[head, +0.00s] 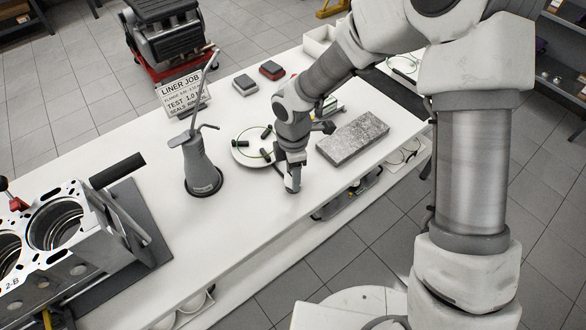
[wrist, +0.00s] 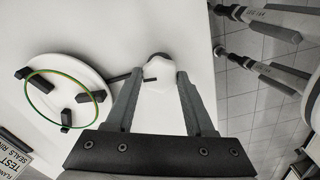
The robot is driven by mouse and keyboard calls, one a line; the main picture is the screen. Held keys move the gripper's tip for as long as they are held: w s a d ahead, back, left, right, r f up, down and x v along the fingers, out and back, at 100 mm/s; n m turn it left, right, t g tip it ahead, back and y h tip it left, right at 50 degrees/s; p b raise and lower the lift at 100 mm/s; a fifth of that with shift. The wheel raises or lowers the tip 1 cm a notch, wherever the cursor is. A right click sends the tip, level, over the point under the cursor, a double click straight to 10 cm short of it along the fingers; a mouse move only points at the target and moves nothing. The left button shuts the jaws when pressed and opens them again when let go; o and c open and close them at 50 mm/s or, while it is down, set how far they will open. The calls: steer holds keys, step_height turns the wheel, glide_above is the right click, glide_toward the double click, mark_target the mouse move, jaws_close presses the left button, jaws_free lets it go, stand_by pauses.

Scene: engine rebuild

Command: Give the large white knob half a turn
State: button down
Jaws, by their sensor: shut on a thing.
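The large white knob (wrist: 159,73) sits between the fingertips of my gripper (wrist: 160,78) in the wrist view. My gripper is shut on it, one finger on each side. A short dark mark shows on the knob's near left side. In the head view my gripper (head: 292,187) points down at the front edge of the white bench, and the knob is mostly hidden by the fingers. A round white plate (wrist: 92,70) with black blocks and a green-yellow ring (wrist: 72,76) lies left of the knob. A dark bar (wrist: 119,77) runs between plate and knob.
The white bench (head: 240,220) holds a grey oil can (head: 201,165), a sign (head: 183,92), a grey slab (head: 353,137) and an engine block (head: 50,235). Bare bench top lies between the oil can and my gripper. The tiled floor starts beyond the front edge.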

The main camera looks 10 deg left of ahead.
steer(key=shift+n+p, duration=0.3)
steer(key=shift+n, duration=0.3)
steer(key=shift+c, duration=1.3)
jaws_free()
steer(key=shift+r, duration=0.15)
step_height(320, 180, up, 17)
steer(key=p, duration=0.3)
steer(key=shift+r, duration=0.1)
